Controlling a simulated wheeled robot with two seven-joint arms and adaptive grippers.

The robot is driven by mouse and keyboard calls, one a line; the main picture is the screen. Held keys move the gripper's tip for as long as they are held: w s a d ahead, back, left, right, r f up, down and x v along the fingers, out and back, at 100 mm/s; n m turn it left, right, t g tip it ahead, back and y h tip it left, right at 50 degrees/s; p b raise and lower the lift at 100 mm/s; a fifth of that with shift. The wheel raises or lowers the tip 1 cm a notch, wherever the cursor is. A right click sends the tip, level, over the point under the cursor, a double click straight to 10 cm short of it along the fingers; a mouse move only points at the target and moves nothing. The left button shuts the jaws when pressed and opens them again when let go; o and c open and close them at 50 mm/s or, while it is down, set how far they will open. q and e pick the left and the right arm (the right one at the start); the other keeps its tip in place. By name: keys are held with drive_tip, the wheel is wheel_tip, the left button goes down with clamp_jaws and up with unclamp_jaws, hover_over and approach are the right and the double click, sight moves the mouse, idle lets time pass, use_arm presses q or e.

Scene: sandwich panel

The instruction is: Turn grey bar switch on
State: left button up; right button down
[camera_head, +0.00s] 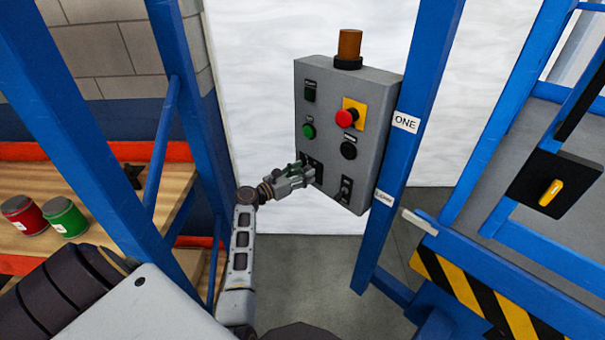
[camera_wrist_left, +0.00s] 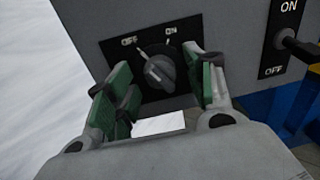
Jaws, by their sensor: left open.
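The grey bar switch (camera_wrist_left: 160,72) is a round grey knob with a raised bar, on a black plate marked OFF and ON. A pale mark at its upper left points toward OFF. My left gripper (camera_wrist_left: 160,90) is open, with one green-padded finger to each side of the knob; I cannot tell whether either touches it. In the head view the left gripper (camera_head: 300,172) is at the lower left of the grey control box (camera_head: 375,98) and covers most of the switch. My right gripper is not in view.
A lever switch (camera_wrist_left: 290,42) with ON and OFF marks sits right of the knob. The box also has a red button (camera_head: 346,118), a green button (camera_head: 309,131) and an orange lamp (camera_head: 349,45). A blue post (camera_head: 420,110) stands close at the right.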

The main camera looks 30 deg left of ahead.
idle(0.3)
use_arm(q)
drive_tip(key=c, duration=0.9)
drive_tip(key=shift+c, duration=0.6)
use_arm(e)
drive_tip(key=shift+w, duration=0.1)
